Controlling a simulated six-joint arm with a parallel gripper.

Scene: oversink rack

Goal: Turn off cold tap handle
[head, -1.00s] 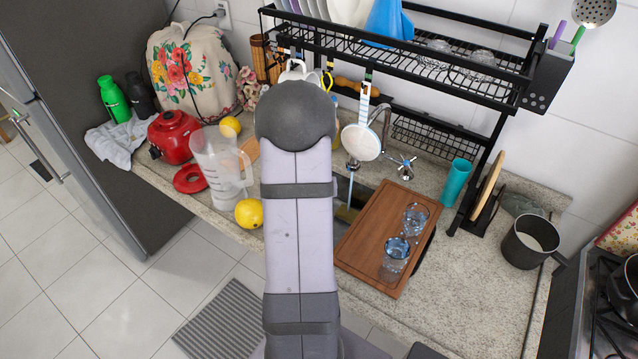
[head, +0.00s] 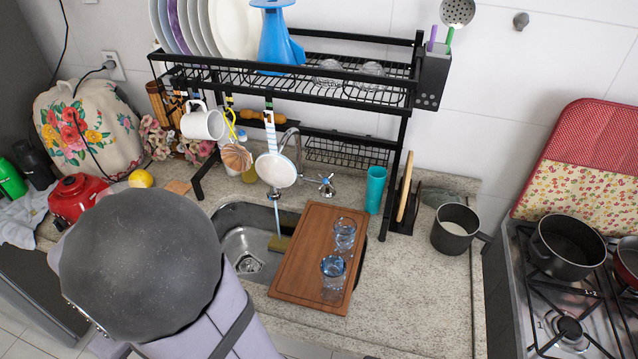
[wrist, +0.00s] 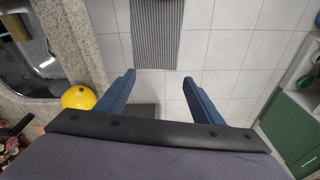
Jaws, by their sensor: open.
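The cold tap handle (head: 327,185) is a small silver cross-shaped knob on the counter behind the sink, right of the tap spout. In the head view the curved metal faucet (head: 297,135) is partly hidden by a hanging white strainer (head: 275,170). A thin stream of water (head: 277,214) shows below the strainer, over the sink (head: 232,218). My gripper (wrist: 158,78) is open and empty in the wrist view, pointing down over the floor near the counter edge, away from the handle. In the head view my arm covers the lower left and the gripper fingers are hidden.
A black rack (head: 300,85) stands over the sink. A wooden board (head: 300,295) with two glasses covers the sink's right part. A teal cup (head: 375,190) stands right of the handle. A dark pot (head: 455,229) sits farther right. The front right counter is clear.

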